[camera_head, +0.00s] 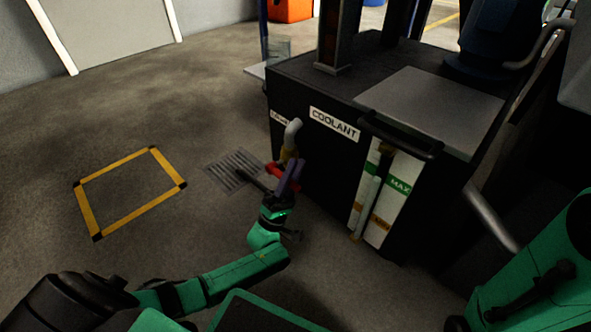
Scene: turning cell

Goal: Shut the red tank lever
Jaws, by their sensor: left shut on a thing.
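The black coolant tank (330,170) stands at the right of centre with a white COOLANT label (334,124). A grey bent pipe with a brass valve body (289,154) comes off its left side. The red lever (275,172) shows just below the valve, partly hidden by my gripper. My left gripper (288,178) is at the lever with its purple fingers shut on it. My left arm reaches in from the lower left. My right arm is at the right edge; its gripper is not in view.
A floor drain grate (236,170) lies left of the valve. A yellow-and-black square (130,190) is marked on the floor at left. A sight gauge marked MAX (400,187) and a black handle (400,137) are on the tank front. The floor at left is clear.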

